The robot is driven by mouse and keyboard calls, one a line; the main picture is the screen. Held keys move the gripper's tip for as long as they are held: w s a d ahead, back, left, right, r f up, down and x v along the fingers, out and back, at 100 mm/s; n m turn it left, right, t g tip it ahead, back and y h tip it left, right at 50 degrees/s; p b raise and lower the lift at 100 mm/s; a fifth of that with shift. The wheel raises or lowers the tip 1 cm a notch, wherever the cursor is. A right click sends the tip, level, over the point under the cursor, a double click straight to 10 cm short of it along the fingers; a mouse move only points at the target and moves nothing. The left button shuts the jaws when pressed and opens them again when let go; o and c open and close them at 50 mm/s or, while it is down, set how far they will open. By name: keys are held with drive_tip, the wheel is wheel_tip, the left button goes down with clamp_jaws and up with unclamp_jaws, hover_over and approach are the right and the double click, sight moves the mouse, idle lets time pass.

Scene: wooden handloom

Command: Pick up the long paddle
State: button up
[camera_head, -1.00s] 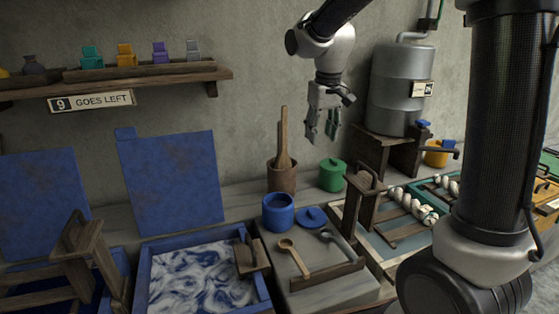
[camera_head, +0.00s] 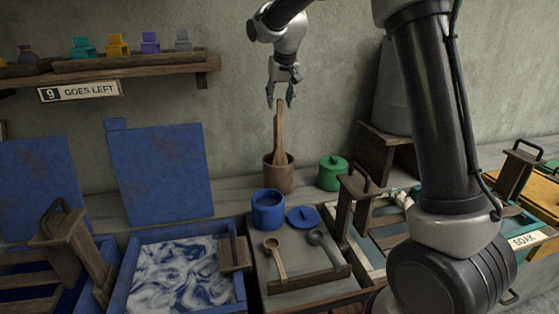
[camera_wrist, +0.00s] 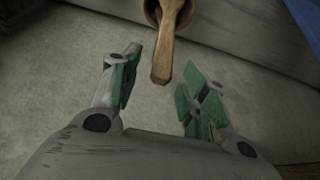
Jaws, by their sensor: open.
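The long wooden paddle (camera_head: 278,135) stands upright in a brown wooden pot (camera_head: 279,178) at the back of the bench. My gripper (camera_head: 280,101) is open, pointing down at the top end of the paddle's handle. In the wrist view the paddle's end (camera_wrist: 162,62) lies between the two green-padded fingers of my gripper (camera_wrist: 157,92), apart from both. The pot's rim (camera_wrist: 151,10) shows at the top of that view. The paddle's lower part is hidden inside the pot.
A blue jar (camera_head: 268,212) and blue lid (camera_head: 303,218) stand in front of the pot. A green lidded pot (camera_head: 332,173) is to the right. A wooden shelf (camera_head: 120,78) is on the wall at left. A marbled tray (camera_head: 180,275) lies front left.

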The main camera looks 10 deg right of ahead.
drive_tip(key=x, duration=0.5)
drive_tip(key=shift+f, duration=0.1)
clamp_jaws()
wheel_tip(320, 180, up, 18)
idle(0.7)
